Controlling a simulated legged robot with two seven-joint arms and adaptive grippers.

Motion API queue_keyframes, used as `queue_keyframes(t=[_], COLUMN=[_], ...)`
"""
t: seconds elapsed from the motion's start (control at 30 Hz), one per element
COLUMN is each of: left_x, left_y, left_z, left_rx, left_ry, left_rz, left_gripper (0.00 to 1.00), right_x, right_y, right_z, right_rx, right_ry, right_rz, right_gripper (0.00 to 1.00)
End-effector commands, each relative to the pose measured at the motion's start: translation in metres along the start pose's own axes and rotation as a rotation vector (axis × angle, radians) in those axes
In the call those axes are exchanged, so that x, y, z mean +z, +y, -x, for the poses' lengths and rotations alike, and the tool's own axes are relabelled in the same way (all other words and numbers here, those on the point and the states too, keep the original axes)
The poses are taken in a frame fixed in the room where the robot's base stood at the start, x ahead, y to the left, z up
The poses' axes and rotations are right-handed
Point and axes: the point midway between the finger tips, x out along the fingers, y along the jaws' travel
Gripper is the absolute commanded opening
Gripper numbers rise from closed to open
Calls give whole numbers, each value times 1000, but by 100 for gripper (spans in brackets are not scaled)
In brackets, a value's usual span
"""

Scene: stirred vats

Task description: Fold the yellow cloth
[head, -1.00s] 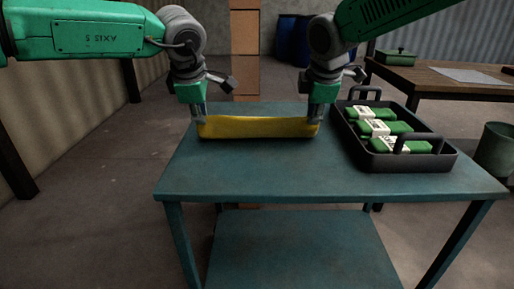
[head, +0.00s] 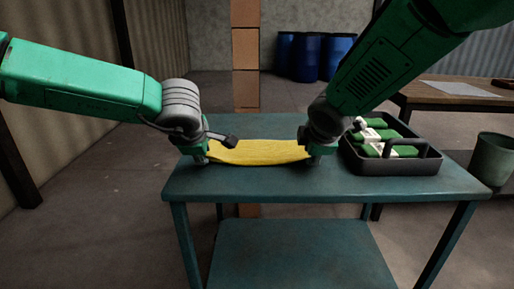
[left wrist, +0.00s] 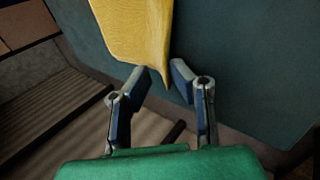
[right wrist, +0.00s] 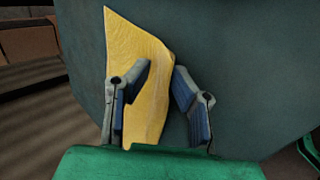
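The yellow cloth (head: 260,152) lies as a long strip across the blue table (head: 290,184) in the head view. My left gripper (head: 201,160) is at its left end. In the left wrist view the fingers (left wrist: 159,72) stand apart, with a cloth corner (left wrist: 140,30) tapering between their tips. My right gripper (head: 315,160) is at the right end. In the right wrist view its fingers (right wrist: 162,68) are apart, and the cloth (right wrist: 150,100) spreads between and under them. Both cloth ends are partly hidden by the grippers in the head view.
A black tray (head: 395,167) with several green-and-white packs (head: 390,150) stands on the table just right of my right gripper. The table's front strip is clear. A wooden bench (head: 455,97), a grey bin (head: 493,158) and blue barrels (head: 310,55) are beyond.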

Motion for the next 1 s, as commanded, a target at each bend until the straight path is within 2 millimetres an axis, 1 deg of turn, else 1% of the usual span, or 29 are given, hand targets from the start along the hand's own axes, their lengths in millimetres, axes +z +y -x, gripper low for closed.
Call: queue_keyframes(t=[0.47,0.57,0.7,1.0], left_x=[0,0,0,0], left_y=[1,5,12,12], left_z=[2,13,35,82], left_rx=[0,1,3,2], left_ry=[0,0,-1,-1], left_rz=[1,1,1,0], left_gripper=[38,38,38,38], right_x=[0,0,0,0], right_y=[1,5,13,13], right_z=[2,13,35,83], right_rx=[1,3,4,2], right_ry=[0,0,1,1], right_rz=[0,0,-2,0], right_gripper=[38,38,38,38])
